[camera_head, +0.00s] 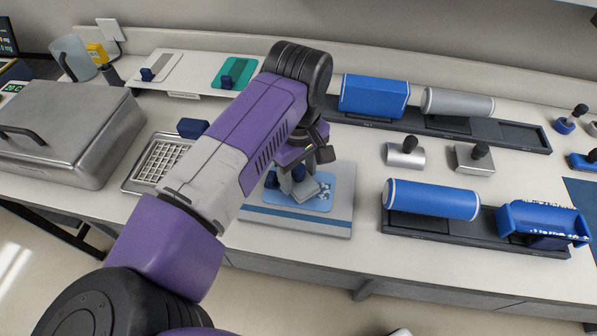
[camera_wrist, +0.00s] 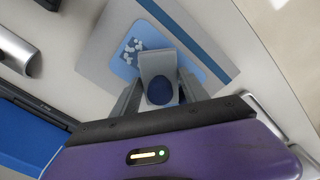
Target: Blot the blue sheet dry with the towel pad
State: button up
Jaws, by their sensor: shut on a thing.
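The light-blue sheet (camera_head: 318,205) lies on a pale board with a darker blue stripe (camera_head: 300,217). White drop-like spots (camera_wrist: 134,48) cluster on one part of the sheet, at its right in the head view. My gripper (camera_wrist: 160,92) is shut on the towel pad (camera_wrist: 157,62), a grey pad with a dark-blue knob between my fingers. In the head view the pad (camera_head: 301,192) is low over the sheet, left of the spots. I cannot tell whether it touches the sheet. My arm and the pad hide part of the sheet.
A lidded metal box (camera_head: 65,125) and a wire-rack tray (camera_head: 160,160) stand to the left. Blue rollers on dark stands (camera_head: 432,200) and small metal blocks with knobs (camera_head: 474,158) stand to the right. White and green handled plates (camera_head: 236,72) lie behind. The counter's front edge is close to the board.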

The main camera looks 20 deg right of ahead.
jog(key=shift+f+b, duration=0.65)
jog(key=shift+b, duration=0.1)
jog(key=shift+s+f+b, duration=0.1)
jog(key=shift+b, duration=0.4)
dwell(1.4)
jog(key=shift+s+d+b, duration=0.5)
jog(key=shift+d, duration=0.2)
jog(key=shift+s+d+r+b, duration=0.1)
jog(key=shift+s+d+b, duration=0.25)
jog(key=shift+d, duration=0.25)
jog(key=shift+s+d+r+b, duration=0.1)
jog(key=shift+s+d+b, duration=0.15)
jog(key=shift+s+d, duration=0.25)
jog(key=shift+w, duration=0.1)
jog(key=shift+r+p, duration=1.15)
jog(key=shift+r, duration=2.5)
jog(key=shift+w, duration=0.1)
